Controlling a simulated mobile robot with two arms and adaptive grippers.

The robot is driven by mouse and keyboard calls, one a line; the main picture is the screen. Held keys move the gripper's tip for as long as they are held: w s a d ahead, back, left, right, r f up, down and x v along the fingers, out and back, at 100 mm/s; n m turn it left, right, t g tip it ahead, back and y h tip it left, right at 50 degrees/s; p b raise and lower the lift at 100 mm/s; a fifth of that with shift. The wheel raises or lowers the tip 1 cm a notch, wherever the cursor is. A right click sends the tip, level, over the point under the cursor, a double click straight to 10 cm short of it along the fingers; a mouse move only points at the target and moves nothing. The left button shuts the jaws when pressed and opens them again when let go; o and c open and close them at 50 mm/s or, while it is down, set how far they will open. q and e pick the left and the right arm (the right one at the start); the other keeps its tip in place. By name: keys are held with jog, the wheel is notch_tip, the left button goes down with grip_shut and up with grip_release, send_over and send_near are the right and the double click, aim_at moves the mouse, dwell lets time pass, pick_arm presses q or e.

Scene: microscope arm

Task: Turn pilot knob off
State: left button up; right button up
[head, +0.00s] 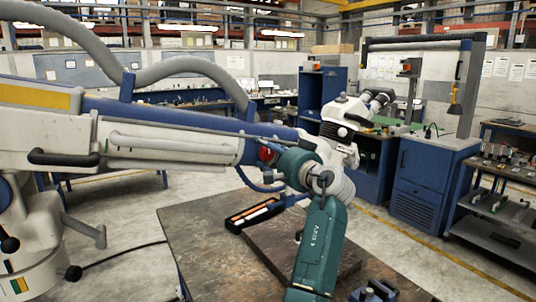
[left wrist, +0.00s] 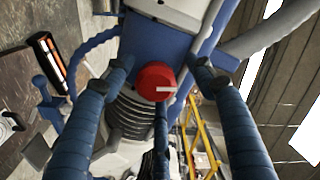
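The red pilot knob (head: 265,154) sits at the end of the white and blue microscope arm (head: 170,140), partly hidden by my gripper in the head view. In the left wrist view the round red knob (left wrist: 155,82) shows clearly, with a pale mark on its face running to the right. My left gripper (head: 256,160) is at the knob, and its teal wrist and arm rise from the bottom. In the left wrist view the dark blue fingers (left wrist: 161,72) are spread on either side of the knob, with gaps visible, and hold nothing. My right gripper is not in view.
A brown worktop (head: 205,240) lies below, with a black tray (head: 254,214) of orange and white items and a dark blue item (head: 374,292) near the front. The microscope head (head: 345,120) is just beyond my gripper. A blue cabinet (head: 425,182) stands behind right.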

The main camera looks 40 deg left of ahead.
pick_arm(q)
jog(key=shift+f, duration=0.15)
jog(key=shift+d, duration=0.35)
jog(key=v, duration=1.1)
jog(key=shift+d, duration=0.15)
jog(key=shift+s, duration=0.2)
